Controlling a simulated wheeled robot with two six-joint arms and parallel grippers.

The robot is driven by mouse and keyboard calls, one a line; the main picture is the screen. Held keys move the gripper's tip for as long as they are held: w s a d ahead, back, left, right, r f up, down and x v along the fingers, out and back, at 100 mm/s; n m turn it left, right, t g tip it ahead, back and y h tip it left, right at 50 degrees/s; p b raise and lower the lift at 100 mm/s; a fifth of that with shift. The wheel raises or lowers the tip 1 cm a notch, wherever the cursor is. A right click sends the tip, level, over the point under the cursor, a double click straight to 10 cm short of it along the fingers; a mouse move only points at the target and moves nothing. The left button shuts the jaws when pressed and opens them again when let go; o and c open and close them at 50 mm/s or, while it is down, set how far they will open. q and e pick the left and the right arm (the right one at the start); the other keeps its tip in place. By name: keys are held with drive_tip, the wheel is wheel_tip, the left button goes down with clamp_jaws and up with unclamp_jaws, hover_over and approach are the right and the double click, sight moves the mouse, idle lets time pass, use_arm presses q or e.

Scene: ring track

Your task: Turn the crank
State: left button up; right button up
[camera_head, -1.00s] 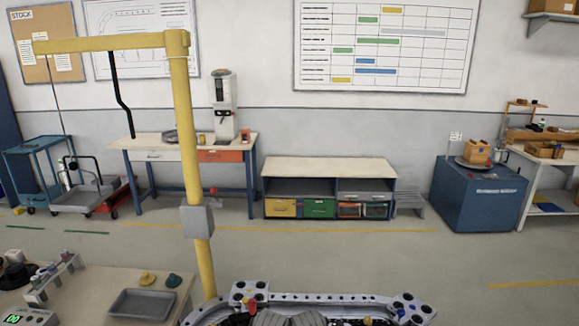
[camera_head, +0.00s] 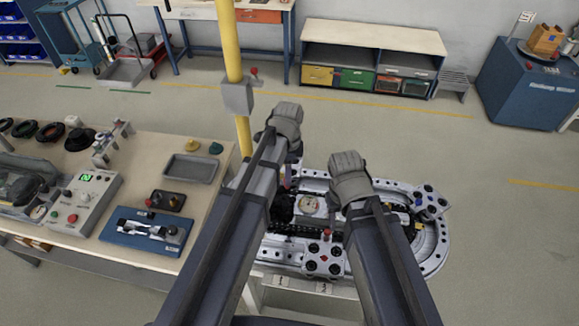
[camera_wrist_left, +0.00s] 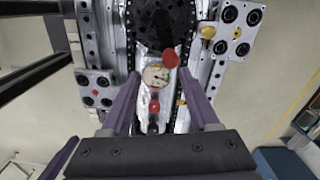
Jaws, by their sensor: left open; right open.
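The ring track (camera_head: 435,262) is a grey metal loop on a bench in front of me. In the left wrist view, a black arm with a red knob (camera_wrist_left: 171,60), which looks like the crank, lies over a dark round disc (camera_wrist_left: 165,22). A round dial (camera_wrist_left: 156,75) is just beside it; the dial also shows in the head view (camera_head: 308,204). My left gripper (camera_head: 288,172) is open above the track, its purple fingers (camera_wrist_left: 160,80) spread either side of the dial and empty. My right gripper (camera_head: 348,182) is above the track to the right; its fingertips are mostly hidden.
A side table (camera_head: 60,238) on the left carries a grey tray (camera_head: 190,169), a control box (camera_head: 84,203) and a blue fixture (camera_head: 146,232). A yellow post (camera_head: 232,50) with a grey box (camera_head: 237,97) stands behind the track.

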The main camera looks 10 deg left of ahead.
use_arm(q)
drive_tip(key=shift+w+a+r+m, duration=0.2)
drive_tip(key=shift+w+m, duration=0.1)
drive_tip(key=shift+w, duration=0.15)
drive_tip(key=shift+w+a+r+m, duration=0.1)
drive_tip(key=shift+w+r+m, duration=0.1)
drive_tip(key=shift+w+m, duration=0.15)
use_arm(e)
drive_tip(key=shift+w+r, duration=0.2)
drive_tip(key=shift+r, duration=0.15)
use_arm(q)
drive_tip(key=shift+f, duration=0.15)
wheel_tip(320, 180, down, 8)
drive_tip(key=b, duration=0.7)
drive_tip(key=shift+r+b, duration=0.2)
drive_tip(key=shift+b, duration=0.15)
use_arm(e)
wheel_tip(320, 180, down, 8)
drive_tip(key=shift+r, duration=0.15)
use_arm(q)
clamp_jaws()
